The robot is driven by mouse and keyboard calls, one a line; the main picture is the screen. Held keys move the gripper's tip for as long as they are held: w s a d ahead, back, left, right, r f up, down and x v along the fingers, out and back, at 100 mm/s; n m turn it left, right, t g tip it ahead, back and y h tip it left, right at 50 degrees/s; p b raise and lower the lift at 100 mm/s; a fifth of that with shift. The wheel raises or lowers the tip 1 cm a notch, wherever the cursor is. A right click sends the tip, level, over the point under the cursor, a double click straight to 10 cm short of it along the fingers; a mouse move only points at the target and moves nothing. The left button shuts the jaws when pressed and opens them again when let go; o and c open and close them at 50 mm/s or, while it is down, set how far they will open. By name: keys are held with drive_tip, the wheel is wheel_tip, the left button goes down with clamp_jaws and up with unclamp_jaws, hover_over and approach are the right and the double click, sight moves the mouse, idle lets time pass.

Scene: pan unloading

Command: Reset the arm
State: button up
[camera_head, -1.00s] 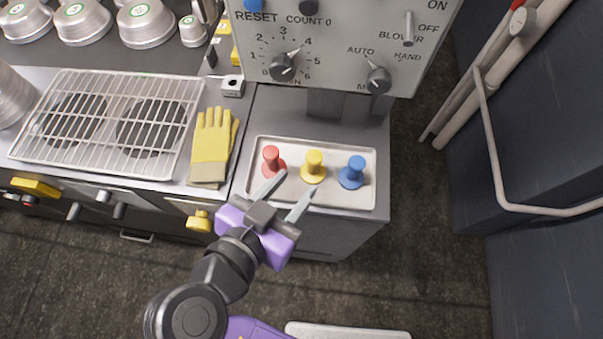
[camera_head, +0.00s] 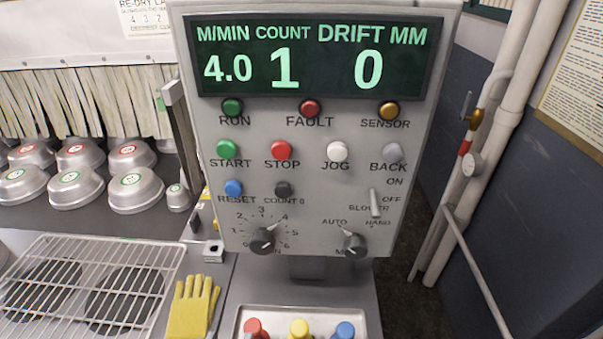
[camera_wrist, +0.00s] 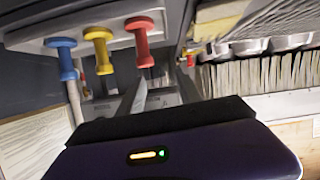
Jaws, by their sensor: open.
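My gripper (camera_wrist: 160,88) shows in the wrist view with its two grey fingers apart and nothing seen between them. The wrist view looks upside down. Red (camera_wrist: 139,40), yellow (camera_wrist: 98,48) and blue (camera_wrist: 61,56) knobbed pegs stand in a row beyond the fingers, with the red one nearest to them. In the head view the tops of the red peg (camera_head: 256,328), yellow peg (camera_head: 299,328) and blue peg (camera_head: 344,330) show at the bottom edge in a shallow tray (camera_head: 272,311). The arm is almost wholly out of the head view.
A control panel (camera_head: 310,225) stands behind the tray; its display (camera_head: 320,60) reads 4.0, 1 and 0. A wire rack (camera_head: 90,265) and yellow gloves (camera_head: 192,305) lie to the left. Several metal pans (camera_head: 135,190) sit behind the rack. Pipes (camera_head: 480,190) run at the right.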

drive_tip(key=n+y, duration=0.2)
drive_tip(key=a+f+n+y, duration=0.1)
drive_tip(key=n+y, duration=0.1)
drive_tip(key=a+f+n+y, duration=0.1)
drive_tip(key=n+y, duration=0.1)
drive_tip(key=shift+s+f+n+y, duration=0.1)
drive_tip(key=shift+f+n+y, duration=0.1)
drive_tip(key=shift+n+y, duration=0.1)
drive_tip(key=s+d+m+h, duration=0.2)
drive_tip(key=s+d, duration=0.4)
drive_tip(key=d, duration=0.5)
drive_tip(key=s+d+f+m+h, duration=0.1)
drive_tip(key=s+d+m+h, duration=0.1)
drive_tip(key=s+d, duration=0.5)
drive_tip(key=s+d+m+t+h, duration=0.1)
drive_tip(key=s+d, duration=0.5)
drive_tip(key=d, duration=0.9)
drive_tip(key=shift+s+f+m+h, duration=0.3)
drive_tip(key=shift+m+h, duration=0.1)
drive_tip(key=shift+m, duration=0.5)
drive_tip(key=shift+d, duration=0.1)
